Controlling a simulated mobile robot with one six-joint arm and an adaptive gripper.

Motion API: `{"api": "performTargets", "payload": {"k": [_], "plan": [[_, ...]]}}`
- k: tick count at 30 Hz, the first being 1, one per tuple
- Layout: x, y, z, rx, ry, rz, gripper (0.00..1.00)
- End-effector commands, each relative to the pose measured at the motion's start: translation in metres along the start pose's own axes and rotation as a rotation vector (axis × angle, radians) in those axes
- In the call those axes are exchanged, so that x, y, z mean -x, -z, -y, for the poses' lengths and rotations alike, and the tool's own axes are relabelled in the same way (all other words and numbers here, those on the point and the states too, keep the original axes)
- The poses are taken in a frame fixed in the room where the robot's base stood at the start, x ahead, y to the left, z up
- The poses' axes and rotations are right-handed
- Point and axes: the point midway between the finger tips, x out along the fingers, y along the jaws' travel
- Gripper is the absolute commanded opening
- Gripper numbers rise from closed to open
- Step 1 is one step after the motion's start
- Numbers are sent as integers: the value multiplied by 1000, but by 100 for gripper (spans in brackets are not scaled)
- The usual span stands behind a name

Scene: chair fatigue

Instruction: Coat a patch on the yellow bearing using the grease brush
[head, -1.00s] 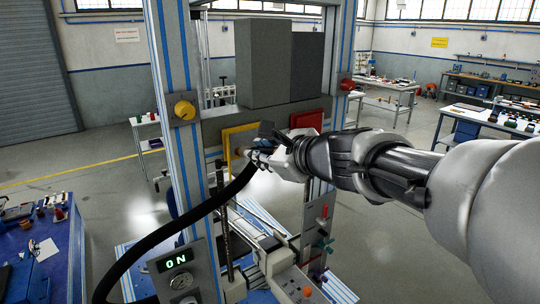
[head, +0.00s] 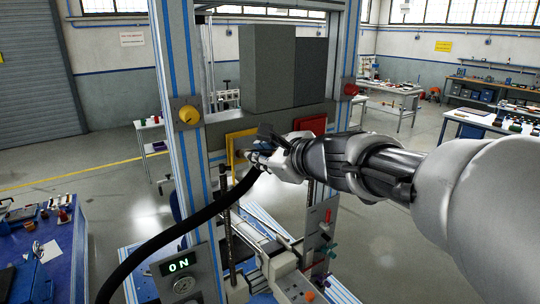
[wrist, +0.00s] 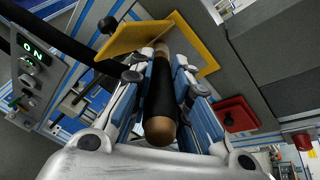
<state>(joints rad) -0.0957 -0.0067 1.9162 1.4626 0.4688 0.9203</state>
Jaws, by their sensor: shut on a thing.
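My gripper (head: 262,158) is shut on the grease brush (wrist: 159,108), which has a dark grip and a rounded brown end towards the wrist camera. The brush's far end points at the yellow frame (wrist: 201,50) of an opening, beside a tilted yellow flap (wrist: 134,38). In the head view the yellow frame (head: 230,145) sits low on the grey crossbeam, partly hidden by my gripper. I take this yellow housing as the yellow bearing. The bristles and any grease patch are hidden, and I cannot tell whether the brush touches the inside.
A red housing (head: 312,124) is to the right. A black hose (head: 180,235) curves below my gripper. Blue-striped uprights (head: 180,160) flank the rig, with grey blocks (head: 268,70) above. The panel (head: 181,264) reads ON. A yellow knob (head: 188,115) is on the left upright.

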Motion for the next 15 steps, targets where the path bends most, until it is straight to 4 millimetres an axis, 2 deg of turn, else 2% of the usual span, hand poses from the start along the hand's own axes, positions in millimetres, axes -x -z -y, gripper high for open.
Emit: {"api": "performTargets", "payload": {"k": [15], "plan": [[-10, -4, 2, 0, 0, 1, 0]]}}
